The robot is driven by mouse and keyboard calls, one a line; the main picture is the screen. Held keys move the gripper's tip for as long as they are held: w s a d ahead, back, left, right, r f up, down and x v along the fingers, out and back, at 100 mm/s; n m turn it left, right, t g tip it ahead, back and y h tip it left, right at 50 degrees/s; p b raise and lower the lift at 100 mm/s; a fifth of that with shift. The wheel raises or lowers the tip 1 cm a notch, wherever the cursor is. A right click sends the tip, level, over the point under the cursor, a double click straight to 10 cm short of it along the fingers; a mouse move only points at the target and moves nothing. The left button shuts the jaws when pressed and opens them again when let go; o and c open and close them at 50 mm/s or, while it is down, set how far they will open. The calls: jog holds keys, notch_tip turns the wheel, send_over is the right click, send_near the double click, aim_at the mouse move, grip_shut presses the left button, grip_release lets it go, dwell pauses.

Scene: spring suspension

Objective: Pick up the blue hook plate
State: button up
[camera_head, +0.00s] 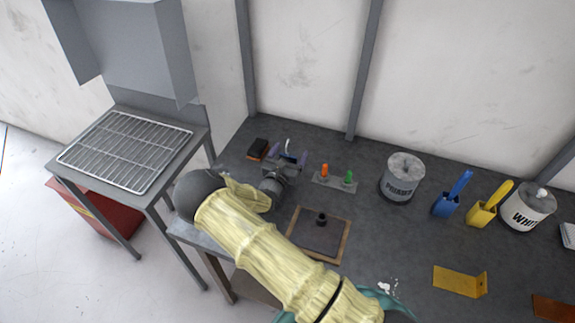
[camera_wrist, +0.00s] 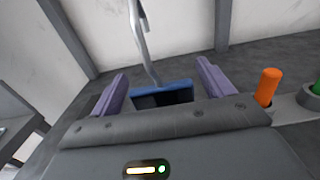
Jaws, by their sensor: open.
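The blue hook plate (camera_wrist: 172,87) shows in the wrist view as a blue top edge over a dark face, with a pale metal hook (camera_wrist: 143,38) rising above it. Its lower part is hidden behind my gripper body. In the head view only a small piece of the blue hook plate (camera_head: 290,157) and the pale hook show near my gripper. My gripper (camera_wrist: 162,70) has its two purple fingers apart, one on each side of the plate. In the head view my gripper (camera_head: 289,155) is over the left back of the dark bench. I cannot tell whether the fingers touch the plate.
A small holder with an orange peg (camera_head: 325,170) and a green peg (camera_head: 349,176) stands close to the right. A dark block (camera_head: 258,148) lies to the left. A wood-framed board (camera_head: 338,250), a grey can (camera_head: 403,178) and blue and yellow brush holders are farther right.

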jog(key=shift+d, duration=0.1)
jog(key=c, duration=1.2)
notch_tip(320, 180, up, 10)
jog(key=shift+b, duration=0.95)
jog(key=shift+f, duration=0.1)
